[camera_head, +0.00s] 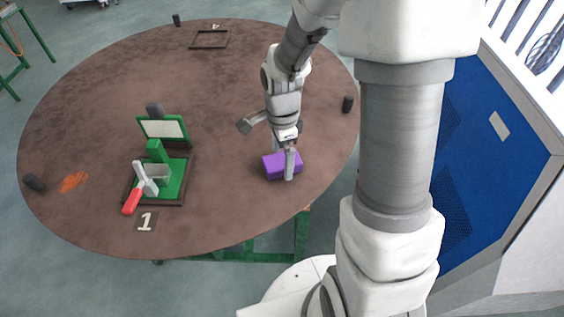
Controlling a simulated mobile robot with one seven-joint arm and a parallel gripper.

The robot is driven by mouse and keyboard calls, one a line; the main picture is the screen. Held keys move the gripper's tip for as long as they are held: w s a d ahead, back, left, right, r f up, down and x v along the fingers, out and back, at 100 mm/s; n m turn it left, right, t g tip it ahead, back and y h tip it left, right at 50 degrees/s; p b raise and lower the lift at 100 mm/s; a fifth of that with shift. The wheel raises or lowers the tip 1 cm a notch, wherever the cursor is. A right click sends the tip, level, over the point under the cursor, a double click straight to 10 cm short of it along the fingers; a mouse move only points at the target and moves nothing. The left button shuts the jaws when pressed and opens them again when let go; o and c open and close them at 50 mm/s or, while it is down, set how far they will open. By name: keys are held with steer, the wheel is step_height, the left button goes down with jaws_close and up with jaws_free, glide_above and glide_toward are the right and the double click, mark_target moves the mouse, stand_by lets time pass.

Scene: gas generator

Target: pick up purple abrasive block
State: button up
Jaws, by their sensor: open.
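The purple abrasive block (271,168) lies on the brown round table (90,110), towards its front right edge. My gripper (287,172) points down at the block from above. It is open, and one finger shows in front of the block's near side. The other finger is mostly hidden, and I cannot tell whether either finger touches the block. The block rests on the table top.
A green fixture (174,180) with a red-handled clamp (133,198) stands at the left, behind a "1" label (147,222). A blue cabinet (490,150) stands at the right. The table's middle is clear.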

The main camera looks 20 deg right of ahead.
mark_target(282, 162)
steer(key=c, duration=1.4)
steer(key=shift+r, duration=0.45)
steer(key=r, duration=0.3)
steer(key=shift+s+a+r, duration=0.1)
steer(key=shift+s+r, duration=0.15)
steer(key=shift+r, duration=0.1)
steer(key=s+a+r, duration=0.1)
steer(key=s+r, duration=0.1)
steer(key=s, duration=0.1)
steer(key=s+a+r, duration=0.1)
steer(key=s+r, duration=0.1)
steer(key=s, duration=0.2)
steer(key=s+a+r, duration=0.1)
steer(key=s+r, duration=0.1)
steer(key=s, duration=0.1)
steer(key=shift+s+a+r, duration=0.2)
steer(key=shift+s+r, duration=0.05)
steer(key=shift+r, duration=0.05)
